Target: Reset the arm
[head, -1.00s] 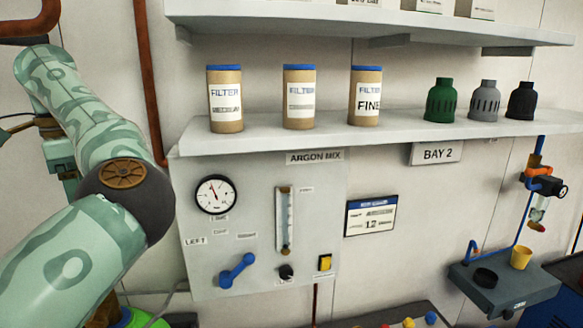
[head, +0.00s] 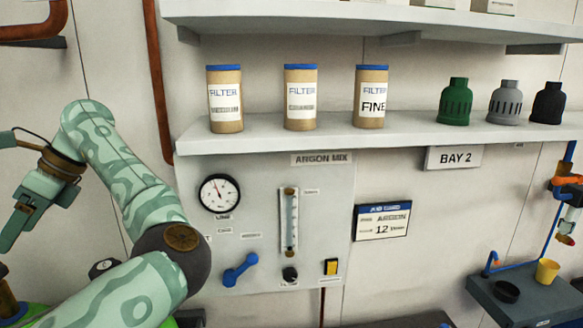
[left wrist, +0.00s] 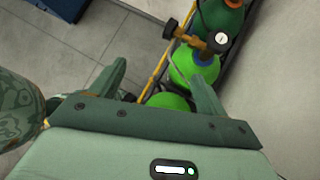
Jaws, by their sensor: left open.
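My left arm, pale green with darker wavy markings, is bent in front of the wall at the left of the head view. My left gripper (head: 12,232) hangs at the left edge of the head view, pointing down and left, away from the panel and shelf. In the left wrist view its two fingers (left wrist: 160,78) stand apart with nothing held between them. Beyond them are green gas cylinders (left wrist: 185,68) with a brass regulator and gauge, below the gripper. My right gripper is in neither view.
The argon panel (head: 262,262) carries a gauge, a flow tube and a blue lever (head: 239,270). Grey floor (left wrist: 60,50) shows clear below.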

